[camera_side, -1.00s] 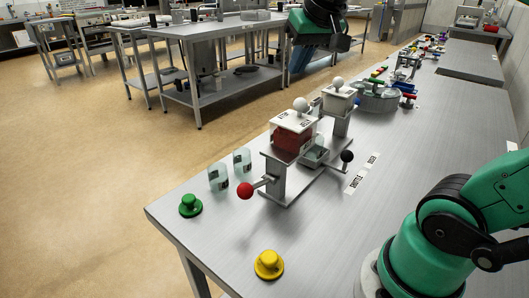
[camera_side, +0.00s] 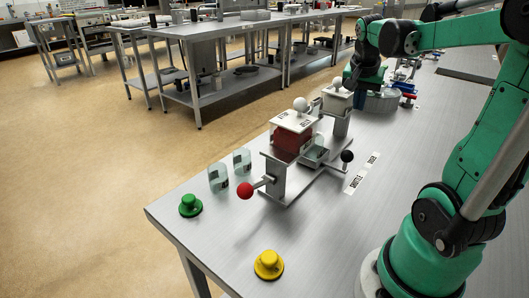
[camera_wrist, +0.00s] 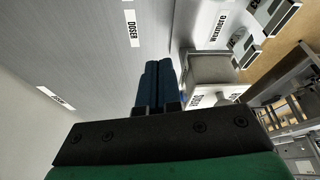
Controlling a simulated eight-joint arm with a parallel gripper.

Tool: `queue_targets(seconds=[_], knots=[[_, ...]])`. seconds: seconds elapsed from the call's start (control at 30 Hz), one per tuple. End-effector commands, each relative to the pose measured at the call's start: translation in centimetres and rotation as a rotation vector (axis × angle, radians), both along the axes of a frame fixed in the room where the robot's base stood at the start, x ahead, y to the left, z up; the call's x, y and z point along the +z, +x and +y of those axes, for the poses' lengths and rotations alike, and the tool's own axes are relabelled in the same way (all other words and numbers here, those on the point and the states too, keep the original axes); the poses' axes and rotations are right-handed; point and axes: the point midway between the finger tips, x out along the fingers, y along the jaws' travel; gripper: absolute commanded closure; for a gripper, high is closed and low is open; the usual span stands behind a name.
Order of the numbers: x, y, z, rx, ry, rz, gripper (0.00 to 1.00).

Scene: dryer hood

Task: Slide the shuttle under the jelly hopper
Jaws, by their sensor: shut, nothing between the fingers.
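The jelly hopper (camera_side: 291,143), a box with red contents and a white lid, stands on the metal frame in the side view. A small clear-walled tray (camera_side: 315,154), seemingly the shuttle, sits just right of it, not under it. A rod with a red ball knob (camera_side: 245,191) sticks out at the near left, and a black ball knob (camera_side: 347,156) at the right. I cannot tell which knob moves the shuttle. My gripper (camera_side: 352,82) is shut and empty, behind and right of the pale second hopper (camera_side: 337,101). Its blue fingers (camera_wrist: 157,68) are together in the wrist view, beside a grey hopper box (camera_wrist: 209,68).
Table labels read SHUTTLE (camera_side: 356,182) and DOSER (camera_side: 372,160). Two clear cups (camera_side: 218,178) stand left of the frame, near green (camera_side: 190,206) and yellow (camera_side: 268,264) knobbed pieces. A round metal container (camera_side: 380,103) is at the back.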

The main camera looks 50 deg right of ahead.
Motion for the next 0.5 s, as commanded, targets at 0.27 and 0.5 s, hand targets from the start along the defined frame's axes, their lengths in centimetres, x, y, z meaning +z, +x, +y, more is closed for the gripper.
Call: queue_targets(seconds=[0.27, 0.5], knots=[[-2.3, 0.1, -0.6, 0.0, 0.0, 0.0, 1.0], [-6.3, 0.4, -2.1, 0.0, 0.0, 0.0, 1.0]])
